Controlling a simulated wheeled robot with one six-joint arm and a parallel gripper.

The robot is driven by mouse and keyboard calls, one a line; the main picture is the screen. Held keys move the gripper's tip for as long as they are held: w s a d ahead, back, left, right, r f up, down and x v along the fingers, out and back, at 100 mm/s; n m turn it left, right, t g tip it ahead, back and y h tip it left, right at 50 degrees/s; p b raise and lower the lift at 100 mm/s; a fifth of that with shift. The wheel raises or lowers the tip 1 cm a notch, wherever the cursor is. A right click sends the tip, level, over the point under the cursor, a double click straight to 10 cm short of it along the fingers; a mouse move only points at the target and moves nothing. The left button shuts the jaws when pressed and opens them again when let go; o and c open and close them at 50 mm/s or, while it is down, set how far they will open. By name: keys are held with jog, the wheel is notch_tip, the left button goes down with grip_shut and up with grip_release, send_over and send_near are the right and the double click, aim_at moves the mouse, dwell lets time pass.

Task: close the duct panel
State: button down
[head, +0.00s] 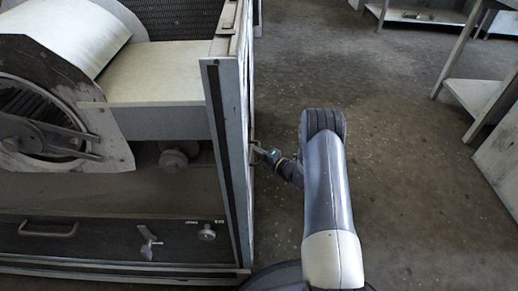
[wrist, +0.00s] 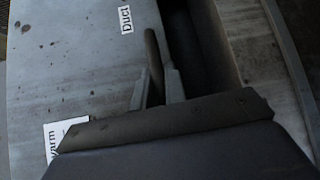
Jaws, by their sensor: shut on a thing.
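The duct panel (wrist: 75,60) fills the left of the wrist view as a grey, stained sheet with a "Duct" label (wrist: 126,19). A dark bar handle (wrist: 152,52) stands near its right edge. My gripper (wrist: 157,82) is shut on this handle, one finger on each side. A dark gap (wrist: 195,45) runs between the panel's right edge and a stained frame part. In the head view my gripper (head: 259,149) is at the right side of the blower housing (head: 228,150). That side is edge-on there, so how far the panel stands open cannot be told.
The housing's front shows a fan wheel (head: 38,115) and a lower drawer-like panel (head: 105,240) with a handle. A second label (wrist: 62,135) is partly covered in the wrist view. Clear floor (head: 390,150) lies right of my arm. Shelving (head: 480,95) stands at far right.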

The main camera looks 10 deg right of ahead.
notch_tip(320, 180, down, 7)
jog(key=b, duration=0.3)
jog(key=shift+f, duration=0.2)
jog(key=shift+d+f, duration=0.1)
jog(key=shift+d, duration=0.05)
jog(key=c, duration=1.5)
grip_release()
jog(key=shift+o, duration=0.2)
jog(key=p+v, duration=0.4)
jog(key=v, duration=0.6)
jog(key=shift+s+d, duration=0.2)
jog(key=shift+s, duration=0.15)
jog(key=shift+w+a, duration=0.1)
